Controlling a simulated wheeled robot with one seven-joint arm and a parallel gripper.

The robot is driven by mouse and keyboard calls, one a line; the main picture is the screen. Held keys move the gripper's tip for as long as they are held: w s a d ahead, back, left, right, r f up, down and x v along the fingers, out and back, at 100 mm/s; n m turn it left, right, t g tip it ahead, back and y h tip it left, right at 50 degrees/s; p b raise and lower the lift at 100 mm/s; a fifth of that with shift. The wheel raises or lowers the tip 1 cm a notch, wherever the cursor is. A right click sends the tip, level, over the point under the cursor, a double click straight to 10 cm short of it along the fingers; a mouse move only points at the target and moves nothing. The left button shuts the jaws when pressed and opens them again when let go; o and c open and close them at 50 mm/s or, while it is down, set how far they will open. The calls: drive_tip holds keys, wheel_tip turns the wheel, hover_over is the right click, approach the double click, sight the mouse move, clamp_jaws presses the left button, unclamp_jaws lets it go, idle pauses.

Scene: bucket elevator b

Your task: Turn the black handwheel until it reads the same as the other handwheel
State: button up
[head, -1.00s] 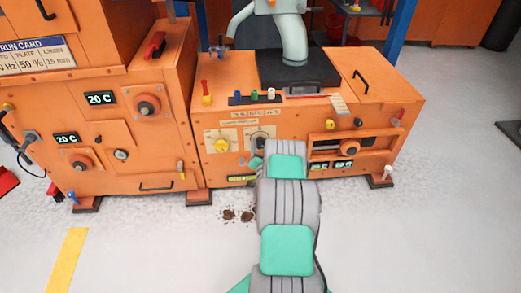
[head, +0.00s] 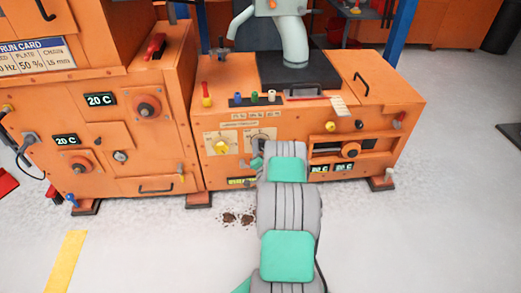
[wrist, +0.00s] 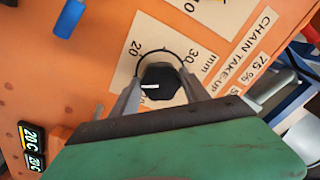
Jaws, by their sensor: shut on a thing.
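The black handwheel (wrist: 160,82) sits on a cream dial plate (wrist: 150,32) marked 20, 30 and mm. Its white pointer line shows on its face between my fingers. My gripper (wrist: 160,90) is shut on it, with one finger on each side. In the head view the black handwheel (head: 262,138) is partly hidden behind my arm. A yellow handwheel (head: 221,147) sits on its own cream plate just to the left. Its reading is too small to make out.
Orange machine housings (head: 300,110) stand in front of me. A dark brown spill (head: 238,219) lies on the otherwise open floor.

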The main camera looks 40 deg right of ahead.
drive_tip(key=o, duration=1.3)
drive_tip(key=shift+o, duration=0.2)
drive_tip(key=v, duration=0.7)
drive_tip(key=shift+s+a+p, duration=0.25)
drive_tip(key=shift+p, duration=0.05)
drive_tip(key=shift+r, duration=0.1)
